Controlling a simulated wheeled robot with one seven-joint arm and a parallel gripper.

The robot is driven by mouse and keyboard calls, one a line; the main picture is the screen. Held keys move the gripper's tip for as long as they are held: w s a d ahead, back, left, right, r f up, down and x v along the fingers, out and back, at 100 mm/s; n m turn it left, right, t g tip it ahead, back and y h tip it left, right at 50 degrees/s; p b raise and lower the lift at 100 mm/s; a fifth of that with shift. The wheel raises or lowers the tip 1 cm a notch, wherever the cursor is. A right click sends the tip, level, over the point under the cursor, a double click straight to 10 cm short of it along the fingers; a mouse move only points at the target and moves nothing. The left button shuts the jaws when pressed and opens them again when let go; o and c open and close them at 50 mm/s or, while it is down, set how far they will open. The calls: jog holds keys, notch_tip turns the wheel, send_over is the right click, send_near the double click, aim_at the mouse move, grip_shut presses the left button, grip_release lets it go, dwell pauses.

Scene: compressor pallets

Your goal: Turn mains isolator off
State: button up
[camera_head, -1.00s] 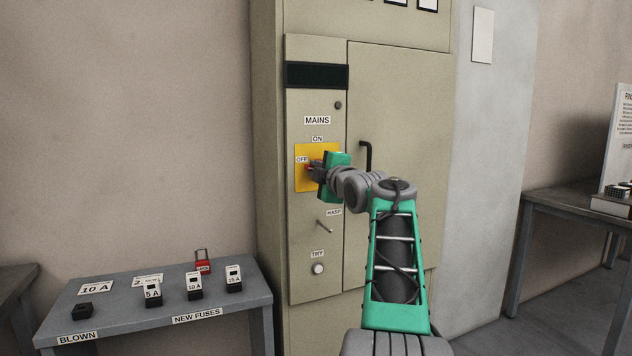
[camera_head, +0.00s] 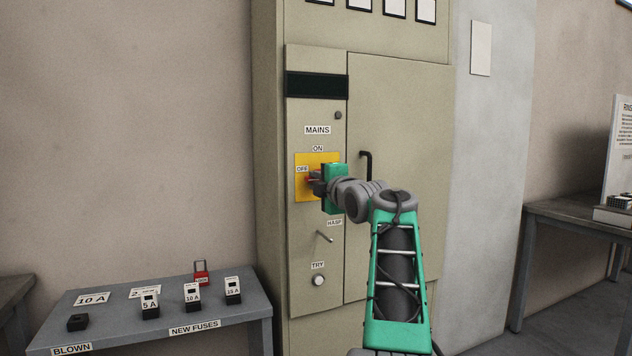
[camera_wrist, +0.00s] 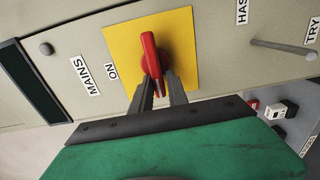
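The mains isolator has a red handle (camera_wrist: 150,55) on a yellow plate (camera_wrist: 185,50), on the cabinet's narrow left panel. The plate also shows in the head view (camera_head: 303,190). The handle lies roughly sideways, its gripped end toward the OFF label (camera_head: 302,169) side rather than up at the ON label (camera_head: 318,148). My gripper (camera_wrist: 161,82) has a finger on each side of the handle's end and looks closed on it, though the exact contact is hard to see. In the wrist view the OFF label is not seen.
Below the isolator are a hasp lever (camera_head: 324,236) and a TRY button (camera_head: 318,281). A door handle (camera_head: 367,166) stands out just right of my gripper. A table (camera_head: 230,312) at lower left carries fuses and a red padlock (camera_head: 201,278).

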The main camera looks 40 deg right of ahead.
jog(key=o, duration=0.3)
jog(key=shift+r, duration=0.15)
jog(key=shift+w+a, duration=0.15)
dwell(0.3)
jog(key=v, duration=0.7)
jog(key=shift+s+b, duration=0.4)
jog(key=shift+b, duration=0.05)
jog(key=shift+a, duration=0.15)
